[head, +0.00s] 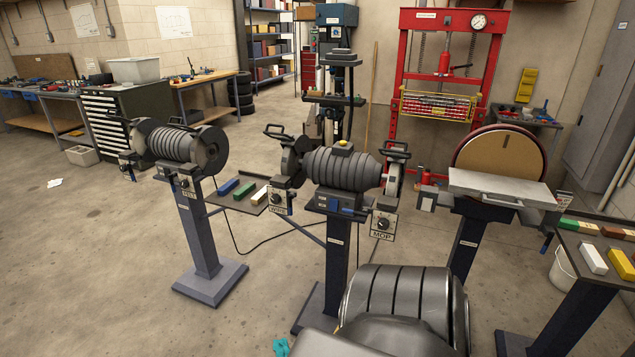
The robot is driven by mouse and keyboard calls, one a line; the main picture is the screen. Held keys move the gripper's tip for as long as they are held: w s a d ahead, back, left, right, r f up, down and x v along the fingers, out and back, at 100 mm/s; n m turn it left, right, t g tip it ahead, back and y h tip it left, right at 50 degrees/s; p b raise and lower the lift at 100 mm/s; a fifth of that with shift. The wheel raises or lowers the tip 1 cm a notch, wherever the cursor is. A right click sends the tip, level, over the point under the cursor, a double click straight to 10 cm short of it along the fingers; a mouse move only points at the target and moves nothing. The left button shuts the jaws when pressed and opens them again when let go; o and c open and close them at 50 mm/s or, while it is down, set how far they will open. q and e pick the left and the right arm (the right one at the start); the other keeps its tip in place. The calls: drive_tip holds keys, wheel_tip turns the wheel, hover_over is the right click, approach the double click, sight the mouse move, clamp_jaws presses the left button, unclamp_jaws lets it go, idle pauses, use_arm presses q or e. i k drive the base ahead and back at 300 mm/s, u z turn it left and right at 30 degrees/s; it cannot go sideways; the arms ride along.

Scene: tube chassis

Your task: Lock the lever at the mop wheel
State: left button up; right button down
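The mop wheel (394,178) is a pale wheel at the right end of the middle pedestal machine, partly covered by a dark guard. A plate reading MOP (381,236) hangs below it, under a small control box with a round knob (382,223). A dark handle-like part (397,146) stands out above the wheel; I cannot tell if it is the lever, or whether it is locked. A dark rounded link of my own arm fills the bottom middle. Neither gripper shows clearly in the head view.
The middle machine (341,168) stands between a left pedestal machine (178,145) and a disc sander (499,160). A table with coloured bars (594,258) and a white bucket (563,275) are at right. A cable lies on the floor. Open floor (90,270) is at left.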

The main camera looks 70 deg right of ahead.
sight(344, 210)
drive_tip(key=z, duration=0.25)
drive_tip(key=i, duration=0.7)
drive_tip(key=z, duration=1.1)
drive_tip(key=i, duration=0.35)
drive_tip(key=z, duration=0.4)
